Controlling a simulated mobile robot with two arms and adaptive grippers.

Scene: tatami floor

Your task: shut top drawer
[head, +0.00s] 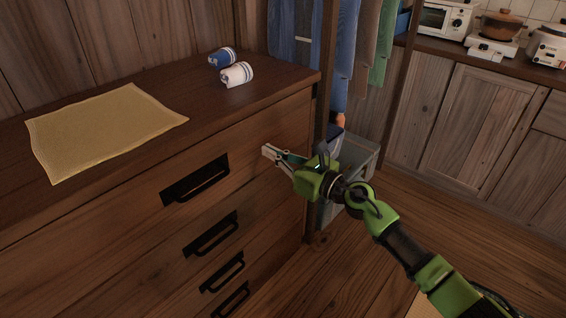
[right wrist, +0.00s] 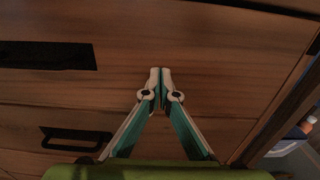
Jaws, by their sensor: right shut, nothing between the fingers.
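A dark wooden chest of drawers fills the left of the head view. Its top drawer (head: 125,195) has a black recessed handle (head: 196,180); the handle recess also shows at the upper left of the right wrist view (right wrist: 45,55). The drawer front looks about level with the chest's face; I cannot tell whether a small gap is left. My right gripper (head: 267,152) is shut and empty, with its fingertips at the right part of the top drawer front, right of the handle. The right wrist view shows the fingertips (right wrist: 160,72) together close against the wood; contact is unclear. My left gripper is out of view.
Lower drawers have black handles (head: 211,235). A grey bin (head: 362,165) and hanging clothes (head: 345,50) are right of the chest. Wooden floor is open at right.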

